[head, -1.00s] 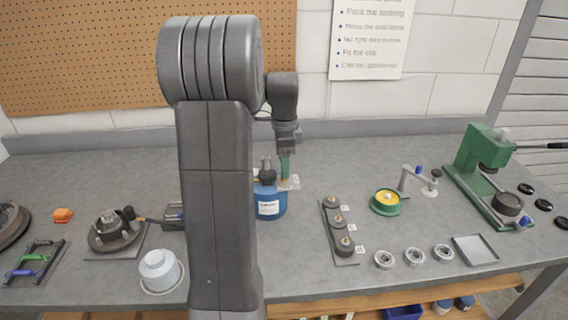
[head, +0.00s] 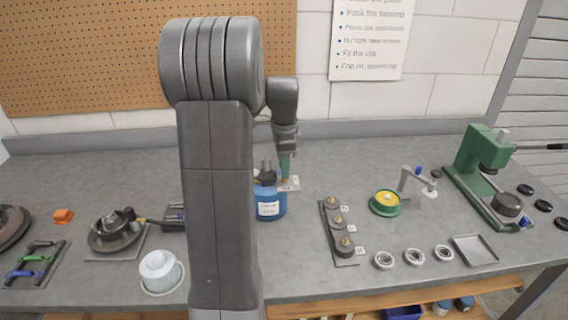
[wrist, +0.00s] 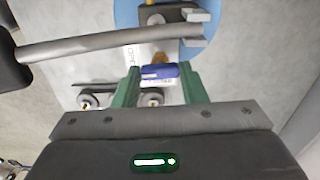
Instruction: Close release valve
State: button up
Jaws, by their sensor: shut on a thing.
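In the wrist view, a short blue valve knob (wrist: 152,72) sits on a brass fitting (wrist: 160,58) at the edge of a round blue unit (wrist: 208,25). My gripper (wrist: 160,78) has its green fingers on either side of the knob, shut on it at its two ends. In the head view, the blue unit (head: 270,207) stands on the bench, partly behind my arm. My gripper (head: 287,168) points down behind it, and the knob is hidden there.
A grey lever with a dark grip (wrist: 95,45) crosses the wrist view close to my gripper. On the bench, a tray of dark parts (head: 327,225), a green-rimmed dish (head: 385,203) and a green press (head: 480,165) stand to the right. A white pot (head: 160,270) is front left.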

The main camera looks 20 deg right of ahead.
jog(key=n+p, duration=0.1)
jog(key=n, duration=0.2)
jog(key=shift+r+n+p, duration=0.15)
jog(key=shift+n+p, duration=0.2)
jog(key=shift+n, duration=0.05)
jog(key=n+p, duration=0.1)
jog(key=n, duration=0.3)
jog(key=n+p, duration=0.1)
jog(key=n, duration=0.4)
jog(key=shift+n+p, duration=0.55)
jog(key=shift+n, duration=1.55)
jog(key=o, duration=1)
jog(key=shift+f, duration=0.2)
jog(key=shift+r, duration=0.1)
